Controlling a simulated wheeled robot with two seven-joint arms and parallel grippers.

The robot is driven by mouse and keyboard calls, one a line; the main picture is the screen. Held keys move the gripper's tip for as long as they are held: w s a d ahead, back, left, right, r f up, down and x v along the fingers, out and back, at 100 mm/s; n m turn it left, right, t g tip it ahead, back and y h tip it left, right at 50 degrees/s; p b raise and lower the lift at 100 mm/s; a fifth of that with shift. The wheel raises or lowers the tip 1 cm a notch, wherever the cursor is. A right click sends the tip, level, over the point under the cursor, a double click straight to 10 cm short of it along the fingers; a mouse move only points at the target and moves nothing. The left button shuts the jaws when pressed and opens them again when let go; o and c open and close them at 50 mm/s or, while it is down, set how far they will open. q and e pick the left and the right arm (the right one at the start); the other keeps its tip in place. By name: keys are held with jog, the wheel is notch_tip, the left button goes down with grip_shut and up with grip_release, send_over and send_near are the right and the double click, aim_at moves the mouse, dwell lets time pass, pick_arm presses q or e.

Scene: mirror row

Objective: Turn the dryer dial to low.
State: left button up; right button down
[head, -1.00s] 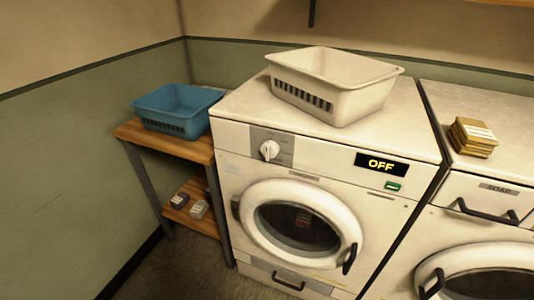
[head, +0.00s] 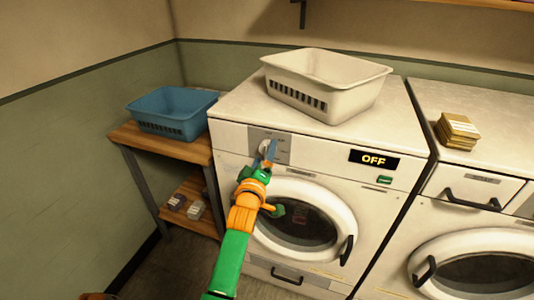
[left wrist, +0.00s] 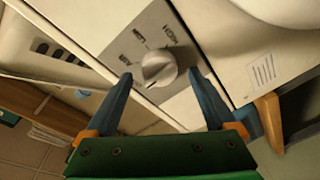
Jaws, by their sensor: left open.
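The white round dial (head: 264,147) sits on a grey panel at the upper left of the dryer front (head: 228,172). In the left wrist view my left gripper (left wrist: 160,74) is open, one finger each side of the dial, with gaps showing. The dryer display (head: 374,160) reads OFF. My right gripper is not in view.
A white basket (head: 325,90) stands on the dryer top. A blue basket (head: 170,112) stands on a wooden side table (head: 125,133) to the left. A second machine (head: 480,115) with a tan stack (head: 457,130) on top stands at the right. A green button (head: 384,180) is below the display.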

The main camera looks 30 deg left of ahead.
pick_arm(q)
jog(key=shift+w+a, duration=0.25)
jog(key=shift+w, duration=0.2)
jog(key=c, duration=1.4)
